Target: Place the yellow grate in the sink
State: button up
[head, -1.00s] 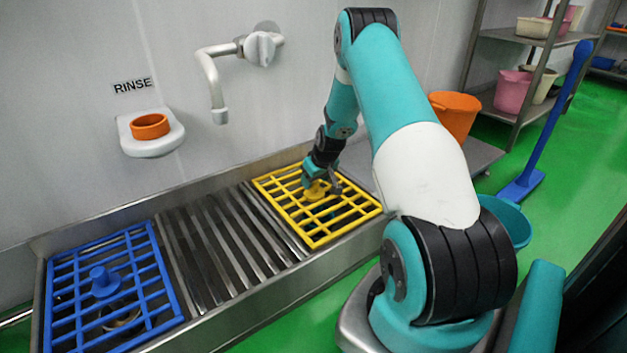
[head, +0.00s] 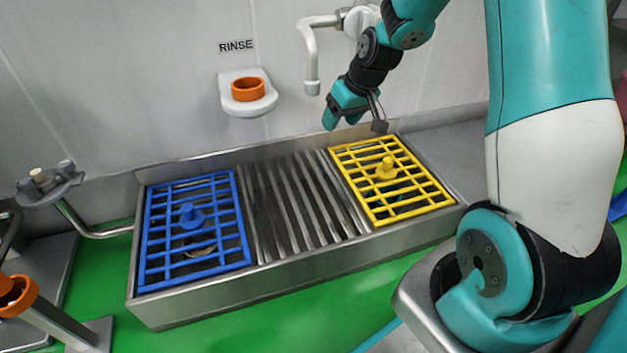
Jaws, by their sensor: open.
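The yellow grate (head: 404,207) lies flat over the right end of the steel sink (head: 205,307), with its round yellow knob (head: 386,168) facing up. Its edges look level with the sink rim. My gripper (head: 355,125) is open and empty. It is above and behind the grate, near the back wall, clear of the knob. No part of the grate is hidden by the arm.
A blue grate (head: 243,240) covers the sink's left end, with steel slats (head: 290,205) between the two grates. A tap (head: 311,60) and a white holder with an orange ring (head: 248,90) are on the wall. Bare steel counter (head: 450,150) lies to the right.

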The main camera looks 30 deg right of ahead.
jog(key=s+a+r+n+y, duration=0.1)
jog(key=s+a+r, duration=0.2)
jog(key=a, duration=0.2)
jog(key=s+a+r+n+g, duration=0.1)
jog(key=s+a+r, duration=0.1)
jog(key=a, duration=0.3)
jog(key=s+a+r+n+y, duration=0.1)
jog(key=s+a+r, duration=0.2)
jog(key=a, duration=0.2)
jog(key=s+a+r+n+g, duration=0.1)
jog(key=s+a, duration=0.3)
jog(key=s, duration=0.5)
jog(key=s+a+r+n+g, duration=0.2)
jog(key=s+a, duration=0.3)
jog(key=s, duration=0.3)
jog(key=shift+s+a+r+n, duration=0.3)
jog(key=shift+s+r, duration=0.1)
jog(key=shift+r, duration=0.3)
jog(key=shift+r, duration=0.1)
notch_tip(320, 180, up, 52)
jog(key=p, duration=5.2)
jog(key=shift+r, duration=0.2)
